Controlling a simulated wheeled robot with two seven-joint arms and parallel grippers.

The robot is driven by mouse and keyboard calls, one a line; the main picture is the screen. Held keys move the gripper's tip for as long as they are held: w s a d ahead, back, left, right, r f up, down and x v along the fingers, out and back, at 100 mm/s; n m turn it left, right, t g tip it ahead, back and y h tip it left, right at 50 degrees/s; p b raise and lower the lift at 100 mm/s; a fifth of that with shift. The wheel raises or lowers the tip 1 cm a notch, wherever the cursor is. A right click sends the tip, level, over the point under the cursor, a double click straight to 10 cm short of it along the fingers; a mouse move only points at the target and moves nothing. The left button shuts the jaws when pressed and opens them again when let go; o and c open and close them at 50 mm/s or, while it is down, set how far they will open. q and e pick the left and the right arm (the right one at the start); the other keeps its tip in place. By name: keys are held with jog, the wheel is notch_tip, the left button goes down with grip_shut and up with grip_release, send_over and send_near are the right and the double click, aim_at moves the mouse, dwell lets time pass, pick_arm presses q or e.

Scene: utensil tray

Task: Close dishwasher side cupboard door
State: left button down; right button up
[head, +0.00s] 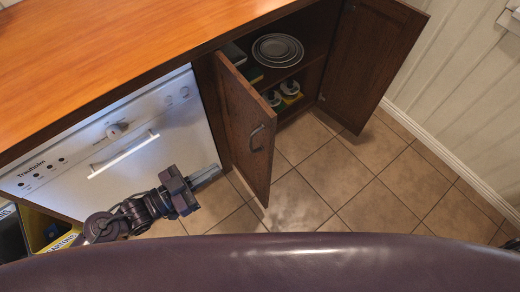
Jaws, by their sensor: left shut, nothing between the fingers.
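The cupboard door (241,125) on the dishwasher side is brown wood with a curved metal handle (255,138). It stands swung open, out from the cupboard beside the white dishwasher (120,150). My left gripper (207,177) is shut and empty in front of the dishwasher's right part, to the left of this door. A gap shows between its fingertips and the door. My right gripper is not in view.
The other cupboard door (365,65) also stands open at the right, near the pale panelled wall (460,110). Inside are stacked plates (278,49) and small containers (290,88). Tiled floor (350,175) is clear. The orange wooden counter (110,50) runs above the dishwasher.

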pick_arm(q)
send_near(269, 138)
jog(key=x, duration=0.5)
jog(key=shift+w+d+r+p, duration=0.1)
jog(key=shift+w+d+p, duration=0.05)
jog(key=shift+p, duration=0.25)
jog(key=shift+w+d, duration=0.35)
jog(key=shift+d, duration=0.3)
